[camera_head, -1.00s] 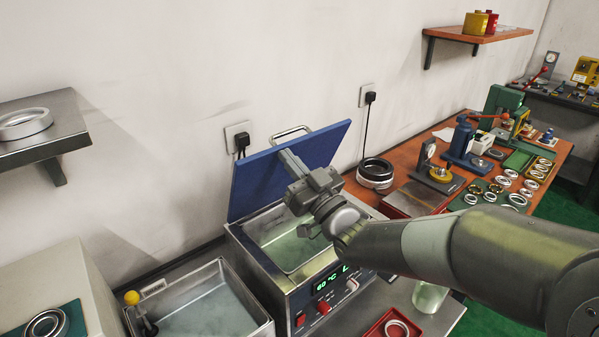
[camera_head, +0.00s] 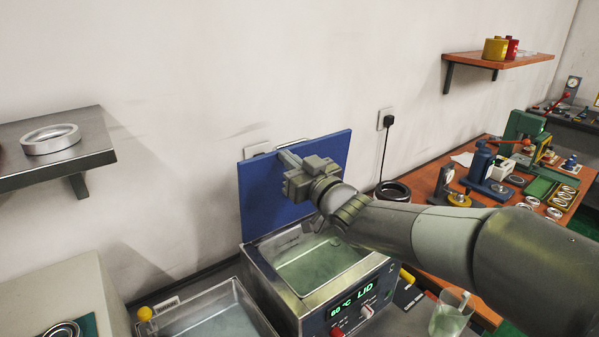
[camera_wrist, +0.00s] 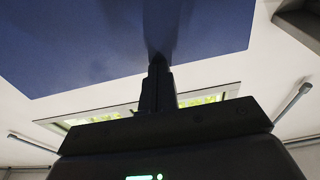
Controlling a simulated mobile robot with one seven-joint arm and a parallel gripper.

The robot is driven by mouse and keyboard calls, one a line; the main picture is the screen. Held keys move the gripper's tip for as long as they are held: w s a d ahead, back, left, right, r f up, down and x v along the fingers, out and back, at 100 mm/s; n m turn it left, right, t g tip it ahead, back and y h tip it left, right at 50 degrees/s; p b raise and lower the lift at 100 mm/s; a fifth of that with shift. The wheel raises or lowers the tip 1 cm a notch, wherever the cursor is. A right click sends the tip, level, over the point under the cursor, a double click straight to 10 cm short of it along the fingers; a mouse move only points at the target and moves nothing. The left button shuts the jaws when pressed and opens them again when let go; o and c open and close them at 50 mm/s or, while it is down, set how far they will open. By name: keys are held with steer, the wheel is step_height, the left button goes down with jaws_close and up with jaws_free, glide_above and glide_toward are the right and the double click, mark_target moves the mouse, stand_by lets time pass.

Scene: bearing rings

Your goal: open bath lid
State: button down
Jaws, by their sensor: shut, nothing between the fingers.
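The bath (camera_head: 300,290) is a metal box with pale green liquid in an open basin; its green display reads 60 °C and LID. Its blue lid (camera_head: 262,200) stands raised, close to upright, at the back of the bath near the wall. Part of a metal handle shows behind its top edge. My gripper (camera_head: 286,158) is shut and empty, its fingertips at the inner face of the lid near the top. In the wrist view the closed fingers (camera_wrist: 157,68) meet the blue lid (camera_wrist: 80,45), apparently touching it. My wrist hides part of the lid.
A second metal basin (camera_head: 215,315) with a yellow-knobbed tool (camera_head: 145,313) stands left of the bath. A glass beaker (camera_head: 450,315) is at the right. A shelf with a ring (camera_head: 50,139) juts out at the left. The wooden bench (camera_head: 425,172) holds presses and rings.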

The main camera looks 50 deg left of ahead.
steer(key=shift+a+r, duration=0.25)
steer(key=shift+a, duration=0.85)
steer(key=d, duration=1.4)
steer(key=shift+w+d+f, duration=0.1)
